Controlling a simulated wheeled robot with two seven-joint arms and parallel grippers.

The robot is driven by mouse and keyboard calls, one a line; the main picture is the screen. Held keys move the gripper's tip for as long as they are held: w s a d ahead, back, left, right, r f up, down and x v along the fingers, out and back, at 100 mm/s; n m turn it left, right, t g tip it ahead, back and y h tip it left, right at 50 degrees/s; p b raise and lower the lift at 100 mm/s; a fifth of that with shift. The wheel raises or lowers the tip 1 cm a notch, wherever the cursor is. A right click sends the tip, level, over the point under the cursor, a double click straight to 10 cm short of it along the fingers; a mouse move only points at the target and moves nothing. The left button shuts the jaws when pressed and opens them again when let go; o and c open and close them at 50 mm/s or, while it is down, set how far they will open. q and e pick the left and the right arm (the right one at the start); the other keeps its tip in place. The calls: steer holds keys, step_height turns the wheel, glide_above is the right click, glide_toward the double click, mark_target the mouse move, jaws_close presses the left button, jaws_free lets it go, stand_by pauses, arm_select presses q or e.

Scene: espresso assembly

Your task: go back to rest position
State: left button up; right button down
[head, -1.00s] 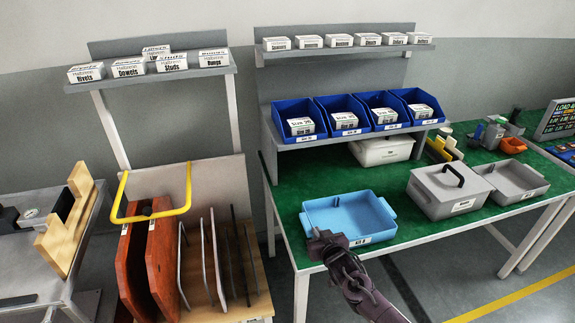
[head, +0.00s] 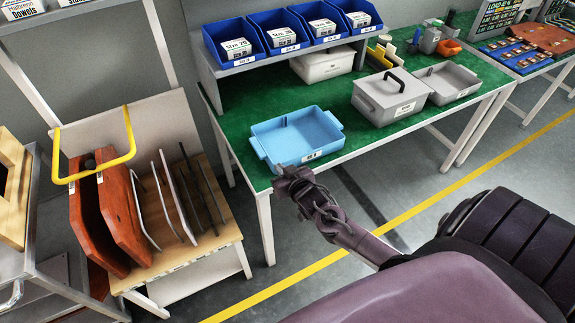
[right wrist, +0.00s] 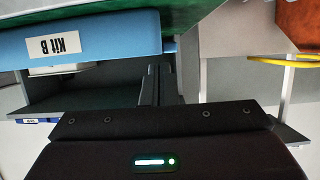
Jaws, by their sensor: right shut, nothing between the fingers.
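My right gripper (head: 288,178) is in front of the near edge of the green table, just below the light-blue tray in the head view. Its fingers are shut with nothing between them; they also show closed together in the right wrist view (right wrist: 157,78). The light-blue tray (head: 325,146) sits on the green table (head: 225,125) near its front left corner. Its "Kit B" label shows upside down on the tray (right wrist: 110,40) in the right wrist view. My left gripper is not in view.
A grey lidded box (head: 385,105) and an open grey tray (head: 455,80) stand right of the blue tray. Blue bins (head: 232,47) line the shelf behind. A rack (head: 185,240) with red boards (head: 125,215) stands left. Floor in front is clear.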

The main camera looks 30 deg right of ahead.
steer(key=s, duration=0.4)
steer(key=shift+s+a+r, duration=0.1)
steer(key=shift+s+a, duration=0.15)
